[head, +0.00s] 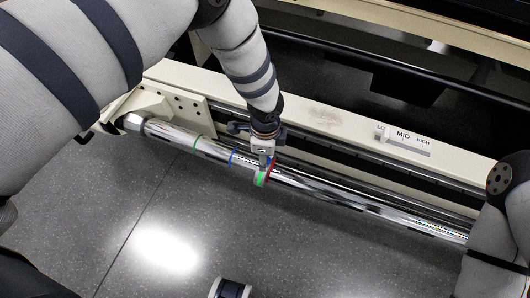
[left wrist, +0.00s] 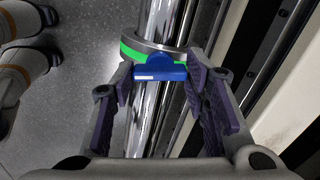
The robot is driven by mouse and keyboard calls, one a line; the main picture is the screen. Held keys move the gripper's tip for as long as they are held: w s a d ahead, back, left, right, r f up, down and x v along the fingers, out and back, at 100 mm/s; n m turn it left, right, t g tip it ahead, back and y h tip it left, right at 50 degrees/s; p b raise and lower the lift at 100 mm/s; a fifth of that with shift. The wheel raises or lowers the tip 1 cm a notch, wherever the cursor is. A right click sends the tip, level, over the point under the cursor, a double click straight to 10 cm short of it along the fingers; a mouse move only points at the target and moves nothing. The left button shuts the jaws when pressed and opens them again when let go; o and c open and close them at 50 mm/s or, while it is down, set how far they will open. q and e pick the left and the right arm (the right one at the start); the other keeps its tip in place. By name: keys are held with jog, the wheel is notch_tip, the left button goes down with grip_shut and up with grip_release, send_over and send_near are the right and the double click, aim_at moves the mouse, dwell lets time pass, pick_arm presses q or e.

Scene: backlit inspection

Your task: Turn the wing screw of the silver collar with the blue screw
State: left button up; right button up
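A silver collar (left wrist: 160,47) with a green band sits around a chrome bar. Its blue wing screw (left wrist: 160,71) faces my left wrist camera. In the head view, the collar's green band (head: 260,179) shows just below my left gripper (head: 266,160), and the blue screw is hidden there. In the left wrist view, my left gripper (left wrist: 160,80) is open, with one dark finger on each side of the blue screw. The screw's edges are close to both fingertips; I cannot tell whether they touch. My right gripper is out of view.
The chrome bar (head: 340,198) runs along a cream rail (head: 318,118), with green (head: 195,141), blue (head: 233,156) and red (head: 270,165) marks on it. A LO-MID-HIGH label (head: 404,138) sits on the rail. Open grey floor (head: 330,255) lies in front.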

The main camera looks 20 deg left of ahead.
pick_arm(q)
jog(key=o, duration=0.3)
jog(key=r, duration=1.2)
jog(key=shift+s+d, duration=0.1)
jog(key=shift+s, duration=0.15)
jog(key=s+a+f+n+g+h+p, duration=0.1)
jog(key=s+a+n+p, duration=0.3)
jog(key=s, duration=0.7)
jog(key=s+d+f+n+g+h+p, duration=0.1)
jog(key=s+n+g+p, duration=0.3)
jog(key=s, duration=0.7)
jog(key=s+a+r+n, duration=0.1)
jog(key=s+a+n, duration=0.1)
jog(key=s, duration=0.3)
jog(key=s+a+r+n+t+y+p, duration=0.1)
jog(key=s+a+r+n, duration=0.1)
jog(key=s, duration=0.3)
jog(key=s+a+r+n+t+p, duration=0.1)
jog(key=s+a+n, duration=0.2)
jog(key=s+n, duration=0.1)
jog(key=shift+s+r+n+y, duration=0.25)
jog(key=shift+s+n+y, duration=0.05)
jog(key=shift+s+y, duration=0.15)
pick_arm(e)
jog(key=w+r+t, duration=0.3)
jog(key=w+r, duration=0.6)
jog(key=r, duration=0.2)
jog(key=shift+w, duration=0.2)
